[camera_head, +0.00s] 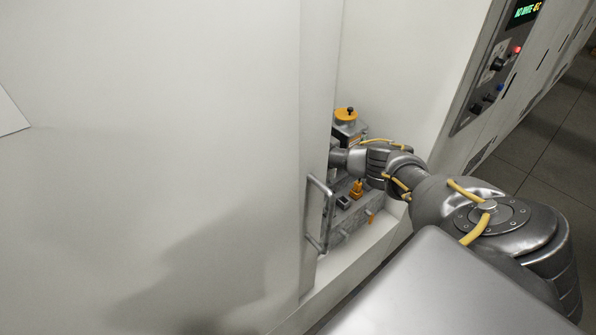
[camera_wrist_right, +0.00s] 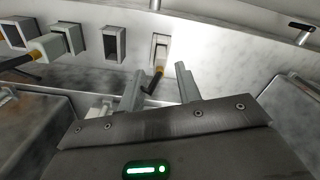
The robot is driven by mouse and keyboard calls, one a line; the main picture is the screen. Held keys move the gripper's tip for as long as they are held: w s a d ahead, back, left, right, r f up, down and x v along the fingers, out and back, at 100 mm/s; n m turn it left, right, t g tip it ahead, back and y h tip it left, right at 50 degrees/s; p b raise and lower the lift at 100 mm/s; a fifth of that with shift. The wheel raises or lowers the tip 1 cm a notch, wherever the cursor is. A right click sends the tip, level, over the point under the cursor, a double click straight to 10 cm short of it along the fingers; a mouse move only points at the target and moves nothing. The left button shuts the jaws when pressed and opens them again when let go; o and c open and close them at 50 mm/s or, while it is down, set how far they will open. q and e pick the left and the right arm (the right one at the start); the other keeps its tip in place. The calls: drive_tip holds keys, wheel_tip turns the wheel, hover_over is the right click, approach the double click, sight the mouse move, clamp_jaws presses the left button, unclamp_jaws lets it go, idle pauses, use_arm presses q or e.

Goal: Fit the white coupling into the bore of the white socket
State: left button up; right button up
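In the right wrist view, a pale block on a yellow-and-black cable (camera_wrist_right: 48,48) sits at the left and looks like the white coupling. It touches or overlaps a pale square socket (camera_wrist_right: 72,38); I cannot tell whether it is inside. Another pale socket (camera_wrist_right: 114,44) with a dark opening stands to its right. I cannot tell which is the task's socket. My right gripper (camera_wrist_right: 159,70) has its fingers apart, with nothing clearly held between them. In the head view my right arm reaches into a recess, its fingers hidden. My left gripper is out of view.
A pale fitting with a yellow-and-black piece (camera_wrist_right: 160,58) lies beyond my right fingers. In the head view, a white door with a handle (camera_head: 319,214) borders the recess on the left. A grey machine (camera_head: 345,216) with orange knobs stands inside. A control panel (camera_head: 497,65) is at right.

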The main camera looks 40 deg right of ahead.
wheel_tip(320, 180, up, 11)
drive_tip(key=p, duration=0.1)
idle(0.6)
drive_tip(key=shift+f, duration=0.1)
idle(0.5)
